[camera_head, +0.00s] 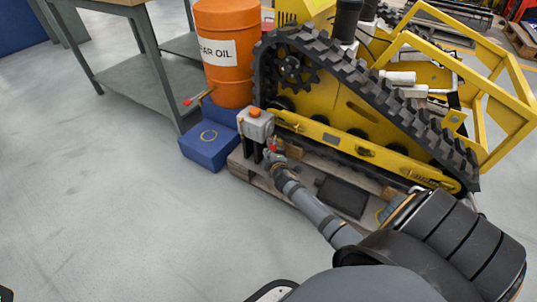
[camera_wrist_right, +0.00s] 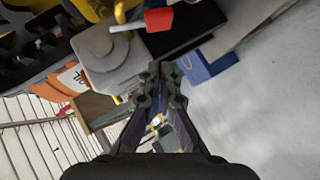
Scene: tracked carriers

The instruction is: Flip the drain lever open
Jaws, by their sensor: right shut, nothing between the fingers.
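A lever with a red grip on a grey rod (camera_wrist_right: 158,20) is at the top of the right wrist view, beside a grey box (camera_wrist_right: 105,55). In the head view the red grip (camera_head: 272,149) shows small, below the grey box (camera_head: 256,125). My right gripper (camera_head: 268,158) is shut and empty, close to the red grip. In the wrist view its fingertips (camera_wrist_right: 166,72) are below the red grip, seemingly apart from it. Another red-tipped handle (camera_head: 188,102) is beside the orange barrel. Which handle is the drain lever is not labelled.
A yellow tracked machine (camera_head: 345,110) stands on a wooden pallet (camera_head: 243,170) behind my right arm. The orange barrel (camera_head: 226,75) is at the back, with a blue box (camera_head: 207,150) in front. Floor at left is clear.

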